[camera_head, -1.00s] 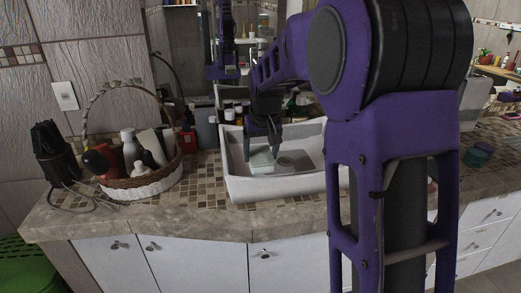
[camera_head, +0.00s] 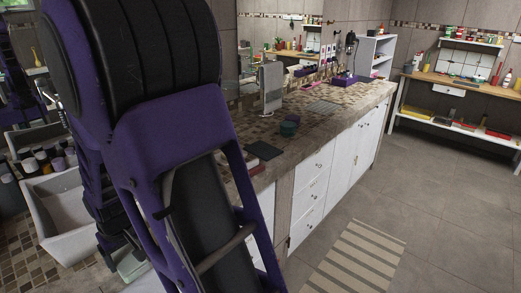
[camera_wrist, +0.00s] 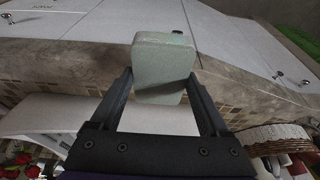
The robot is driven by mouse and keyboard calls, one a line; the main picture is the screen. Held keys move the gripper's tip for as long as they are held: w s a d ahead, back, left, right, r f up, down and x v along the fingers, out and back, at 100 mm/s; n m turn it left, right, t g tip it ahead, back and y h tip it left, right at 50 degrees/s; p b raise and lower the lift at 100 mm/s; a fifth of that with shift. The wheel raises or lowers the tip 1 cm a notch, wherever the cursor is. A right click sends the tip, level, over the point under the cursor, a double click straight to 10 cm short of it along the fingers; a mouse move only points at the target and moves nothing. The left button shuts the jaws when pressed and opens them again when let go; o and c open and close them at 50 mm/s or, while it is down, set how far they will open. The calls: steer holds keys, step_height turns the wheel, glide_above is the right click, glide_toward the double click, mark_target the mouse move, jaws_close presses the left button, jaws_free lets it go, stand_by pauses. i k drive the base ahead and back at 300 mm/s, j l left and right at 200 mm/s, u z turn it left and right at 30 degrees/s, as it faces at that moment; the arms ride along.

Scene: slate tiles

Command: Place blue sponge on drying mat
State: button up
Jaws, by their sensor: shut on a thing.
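My gripper (camera_wrist: 158,84) is shut on a pale grey-green block, which I take as the blue sponge (camera_wrist: 163,60); it looks more green than blue. In the head view the sponge (camera_head: 131,266) shows partly at the lower left, below my arm, which hides most of the gripper. On the counter to the right lie a dark flat mat (camera_head: 264,150) and, farther back, a pale striped flat piece (camera_head: 323,107). I cannot tell which one is the drying mat.
The white sink basin (camera_head: 52,226) is at the left. A purple box (camera_head: 345,80) stands farther back. A wicker basket (camera_wrist: 268,139) shows in the wrist view.

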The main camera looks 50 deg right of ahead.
mark_target(263, 149)
steer(key=l, duration=0.9)
steer(key=i+l+z, duration=0.1)
steer(key=l, duration=1.75)
steer(key=i+l+z, duration=0.1)
steer(key=i+z, duration=0.2)
